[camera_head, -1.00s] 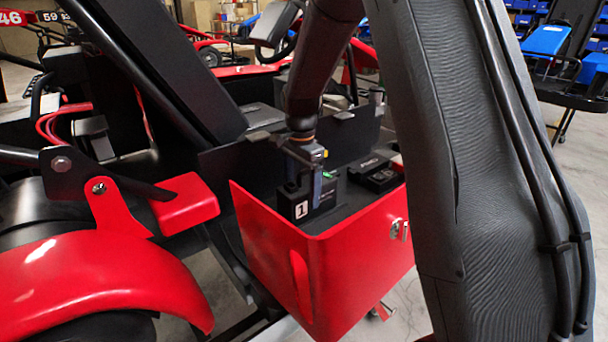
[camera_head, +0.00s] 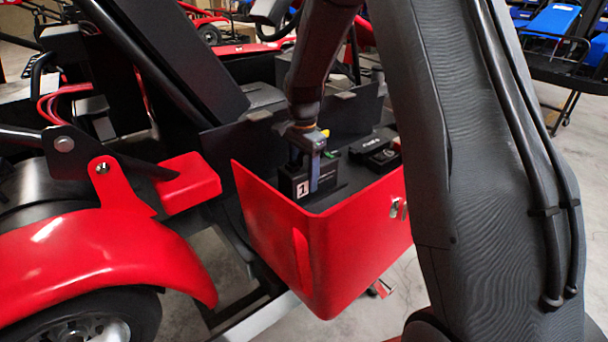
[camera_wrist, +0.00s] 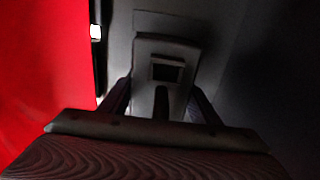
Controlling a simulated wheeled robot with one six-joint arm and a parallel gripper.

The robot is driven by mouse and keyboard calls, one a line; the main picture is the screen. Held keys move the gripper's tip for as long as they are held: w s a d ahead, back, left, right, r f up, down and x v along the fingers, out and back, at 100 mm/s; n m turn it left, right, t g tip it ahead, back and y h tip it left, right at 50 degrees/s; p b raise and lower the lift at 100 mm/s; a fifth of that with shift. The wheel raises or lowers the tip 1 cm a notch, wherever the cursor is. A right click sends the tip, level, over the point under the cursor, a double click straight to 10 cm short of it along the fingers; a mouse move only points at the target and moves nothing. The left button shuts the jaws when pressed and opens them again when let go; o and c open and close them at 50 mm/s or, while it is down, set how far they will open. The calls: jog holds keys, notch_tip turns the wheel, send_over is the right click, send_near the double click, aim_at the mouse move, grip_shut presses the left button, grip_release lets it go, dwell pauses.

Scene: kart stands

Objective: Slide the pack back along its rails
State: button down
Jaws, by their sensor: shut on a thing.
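The pack, a black block with a white label marked 1 (camera_head: 303,189), sits low inside the red-walled side box (camera_head: 330,245) of the kart. My gripper (camera_head: 313,178) points down into the box and is shut on the pack's upper part. In the wrist view the pack's dark grey top (camera_wrist: 165,55) lies between my two fingers (camera_wrist: 160,100), with the red wall along the left. The rails under the pack are hidden.
A black unit (camera_head: 375,152) lies to the right of the pack in the box. A dark panel (camera_head: 235,140) stands behind. A red fender (camera_head: 100,255) and a red block (camera_head: 190,182) are on the left. Blue-seated karts (camera_head: 555,22) stand at the back right.

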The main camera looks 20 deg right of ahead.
jog(key=shift+d, duration=0.1)
jog(key=shift+w+d, duration=0.3)
jog(key=shift+d, duration=0.35)
jog(key=shift+w+d, duration=0.3)
jog(key=shift+d, duration=0.4)
jog(key=shift+w+d, duration=0.3)
jog(key=shift+d, duration=0.35)
jog(key=c, duration=0.6)
grip_release()
jog(key=shift+o, duration=0.2)
jog(key=shift+r, duration=0.15)
